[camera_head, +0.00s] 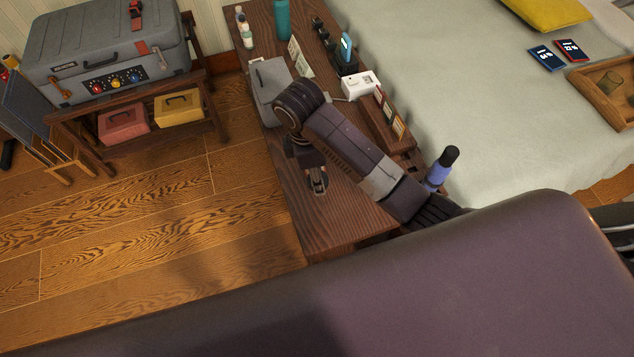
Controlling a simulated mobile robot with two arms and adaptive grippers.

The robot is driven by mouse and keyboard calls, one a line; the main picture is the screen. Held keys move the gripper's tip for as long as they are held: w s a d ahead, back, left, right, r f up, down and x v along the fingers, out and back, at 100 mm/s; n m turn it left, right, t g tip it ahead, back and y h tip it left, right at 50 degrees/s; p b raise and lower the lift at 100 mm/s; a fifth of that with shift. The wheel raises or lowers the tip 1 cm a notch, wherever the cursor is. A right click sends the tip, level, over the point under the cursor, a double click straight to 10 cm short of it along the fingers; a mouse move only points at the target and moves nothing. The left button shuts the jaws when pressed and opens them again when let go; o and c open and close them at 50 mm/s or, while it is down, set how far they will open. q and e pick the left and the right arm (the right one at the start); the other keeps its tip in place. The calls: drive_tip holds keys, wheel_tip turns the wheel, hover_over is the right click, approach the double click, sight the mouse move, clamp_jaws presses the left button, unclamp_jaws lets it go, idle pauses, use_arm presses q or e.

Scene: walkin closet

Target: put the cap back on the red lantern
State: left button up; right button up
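I cannot make out a red lantern or its cap for certain in the head view. My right gripper (317,184) hangs from the arm that comes in from the right. It points down over the bare front part of the dark wooden table (345,222). Its fingers are small and dark, so I cannot tell whether they are open or hold anything. My arm hides part of the table. My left gripper is not in view.
The grey case (105,45) rests on a wooden stand with red (122,123) and yellow (178,108) boxes below. A grey box (268,85), teal bottle (283,18) and white device (360,86) crowd the table's back. A blue bottle (438,174) stands beside my arm.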

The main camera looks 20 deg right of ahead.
drive_tip(key=shift+r, duration=0.75)
drive_tip(key=shift+w+r, duration=0.25)
drive_tip(key=shift+r, duration=0.05)
wheel_tip(320, 180, up, 5)
drive_tip(key=w+m, duration=0.3)
wheel_tip(320, 180, up, 10)
drive_tip(key=m+g, duration=0.1)
drive_tip(key=m, duration=0.6)
hover_over(325, 178)
drive_tip(key=s+d+r+m+y, duration=0.1)
drive_tip(key=s+d+r+m, duration=0.3)
drive_tip(key=s, duration=0.4)
drive_tip(key=shift+r+m, duration=0.45)
drive_tip(key=shift+m, duration=0.65)
